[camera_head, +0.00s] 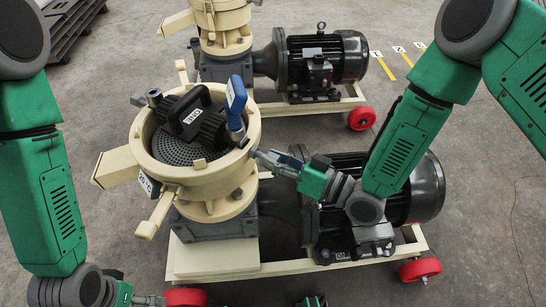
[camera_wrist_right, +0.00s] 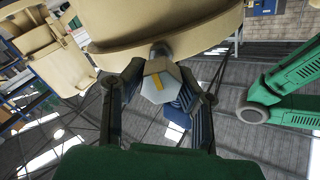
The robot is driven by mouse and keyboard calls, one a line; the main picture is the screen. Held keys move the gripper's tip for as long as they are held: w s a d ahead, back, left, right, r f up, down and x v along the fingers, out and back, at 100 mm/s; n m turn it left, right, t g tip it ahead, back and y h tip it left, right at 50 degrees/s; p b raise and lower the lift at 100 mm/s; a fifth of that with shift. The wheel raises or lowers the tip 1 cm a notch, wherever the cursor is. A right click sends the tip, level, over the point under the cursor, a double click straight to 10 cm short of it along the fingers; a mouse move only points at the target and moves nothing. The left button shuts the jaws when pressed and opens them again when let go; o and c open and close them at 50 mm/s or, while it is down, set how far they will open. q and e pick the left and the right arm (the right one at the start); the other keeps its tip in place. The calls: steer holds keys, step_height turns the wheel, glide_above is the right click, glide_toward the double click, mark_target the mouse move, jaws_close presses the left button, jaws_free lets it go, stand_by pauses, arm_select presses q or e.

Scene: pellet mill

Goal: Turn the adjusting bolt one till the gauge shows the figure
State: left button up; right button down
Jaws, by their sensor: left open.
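The cream pellet mill (camera_head: 200,205) stands in the middle of the head view, its round chamber open at the top. An adjusting bolt (camera_wrist_right: 160,82) with a grey hex head and a yellow mark sticks out of its wall in the right wrist view. My right gripper (camera_head: 262,157) is at the chamber's right side; its fingers (camera_wrist_right: 162,88) flank the hex head closely and appear shut on it. Another bolt (camera_head: 152,97) is at the chamber's upper left. No gauge figure is readable. My left gripper (camera_head: 142,300) is open and empty at the bottom left, partly cut off.
A black motor (camera_head: 415,190) lies behind my right forearm. A second mill with its motor (camera_head: 325,60) stands behind. Red wheels (camera_head: 420,270) carry the frame. Floor at the right is clear.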

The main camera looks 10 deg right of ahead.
steer(key=n+p, duration=0.1)
steer(key=n, duration=0.4)
steer(key=shift+f+n, duration=0.1)
steer(key=shift+n, duration=0.3)
steer(key=c, duration=1.2)
jaws_free()
steer(key=v, duration=1.2)
